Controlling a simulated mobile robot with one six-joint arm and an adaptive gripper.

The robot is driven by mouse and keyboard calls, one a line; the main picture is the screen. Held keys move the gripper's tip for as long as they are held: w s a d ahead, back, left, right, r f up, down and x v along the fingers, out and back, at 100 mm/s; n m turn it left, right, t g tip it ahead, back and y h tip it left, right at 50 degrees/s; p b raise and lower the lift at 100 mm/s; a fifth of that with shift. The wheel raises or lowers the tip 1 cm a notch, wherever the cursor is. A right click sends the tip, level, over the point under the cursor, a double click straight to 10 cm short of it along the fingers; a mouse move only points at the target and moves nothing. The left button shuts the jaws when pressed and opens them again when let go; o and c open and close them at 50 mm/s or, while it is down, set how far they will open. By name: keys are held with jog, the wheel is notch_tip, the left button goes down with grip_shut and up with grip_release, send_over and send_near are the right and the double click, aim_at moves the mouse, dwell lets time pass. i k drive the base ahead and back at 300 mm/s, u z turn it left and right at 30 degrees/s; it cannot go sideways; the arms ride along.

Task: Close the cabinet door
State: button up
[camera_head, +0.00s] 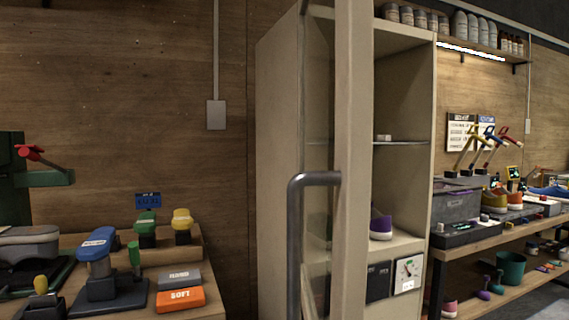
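The tall beige cabinet (276,150) stands in the middle of the head view. Its door (355,130) is open, swung out toward me and seen nearly edge-on, with a glass pane on its left side. A grey metal bar handle (296,235) is on the door and bends into the frame near its top. Through the opening I see a shelf (400,142) and part of a purple shoe (380,224) on a lower level. The door hides the left part of the interior. My gripper is not in view.
Wooden shelves (490,239) with shoes, a green bucket (511,267) and boxes stand at right. A wall shelf of bottles (467,26) hangs above.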

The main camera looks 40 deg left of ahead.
aim_at(307, 276)
jog(key=u, duration=0.1)
jog(key=k, duration=0.15)
jog(key=u, duration=1.4)
jog(key=i, duration=0.9)
jog(key=z, duration=0.05)
